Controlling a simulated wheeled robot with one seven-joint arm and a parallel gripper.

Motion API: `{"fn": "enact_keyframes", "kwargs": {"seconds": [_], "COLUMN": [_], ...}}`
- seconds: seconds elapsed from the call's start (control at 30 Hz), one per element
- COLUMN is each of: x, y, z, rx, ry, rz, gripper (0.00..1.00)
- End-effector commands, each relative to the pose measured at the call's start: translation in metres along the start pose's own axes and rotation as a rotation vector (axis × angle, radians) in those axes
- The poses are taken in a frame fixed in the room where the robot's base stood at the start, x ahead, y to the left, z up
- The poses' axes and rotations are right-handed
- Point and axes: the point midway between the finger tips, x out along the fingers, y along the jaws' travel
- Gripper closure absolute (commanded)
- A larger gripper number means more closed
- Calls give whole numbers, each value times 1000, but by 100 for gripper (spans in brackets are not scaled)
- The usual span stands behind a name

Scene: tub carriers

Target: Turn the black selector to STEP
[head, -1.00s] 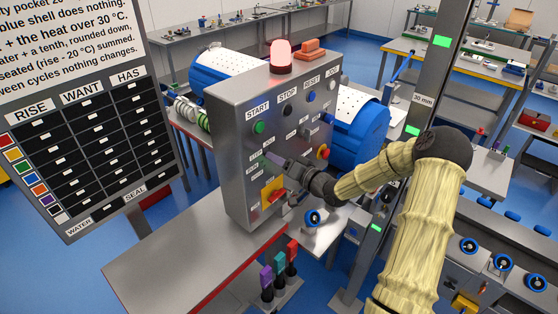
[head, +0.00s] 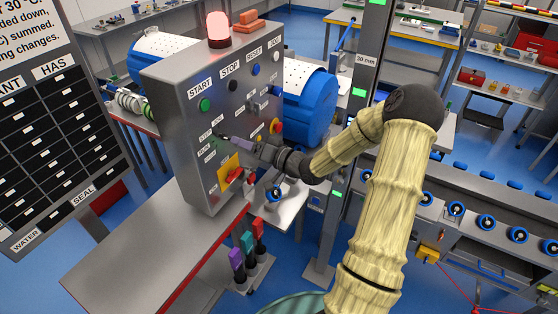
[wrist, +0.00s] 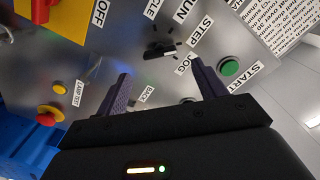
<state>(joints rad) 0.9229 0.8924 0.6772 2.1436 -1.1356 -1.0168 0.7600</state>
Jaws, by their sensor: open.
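The black selector (wrist: 158,49) is on the grey panel, in the upper middle of the wrist view. The STEP label (wrist: 202,35), JOG label (wrist: 184,65), RUN label (wrist: 182,11) and CYCLE label (wrist: 152,8) lie around it. Its white mark points right, toward the STEP and JOG side; I cannot tell exactly which. My gripper (wrist: 163,76) is open, its two fingers apart on either side of the selector's line and short of it, with nothing between them. In the head view my gripper (head: 226,138) is close to the panel (head: 185,165) below START; the selector is mostly hidden there.
The green START button (wrist: 229,67) sits right of the fingers. A red switch on a yellow plate (wrist: 45,15) and a red mushroom button (wrist: 46,114) are to the left. A red beacon (head: 217,29) tops the panel, and a grey bench (head: 150,255) stands before it.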

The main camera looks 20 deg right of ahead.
Motion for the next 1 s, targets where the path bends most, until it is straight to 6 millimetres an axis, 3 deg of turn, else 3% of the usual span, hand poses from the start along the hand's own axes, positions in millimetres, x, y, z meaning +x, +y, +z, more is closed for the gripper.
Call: {"fn": "enact_keyframes", "kwargs": {"seconds": [0.5, 0.67, 1.0], "x": [-101, -114, -114], "y": [2, 1, 0], "z": [0, 0, -1], "rx": [-2, -1, 0], "ry": [3, 2, 1], "rz": [4, 1, 0], "gripper": [30, 30, 30]}}
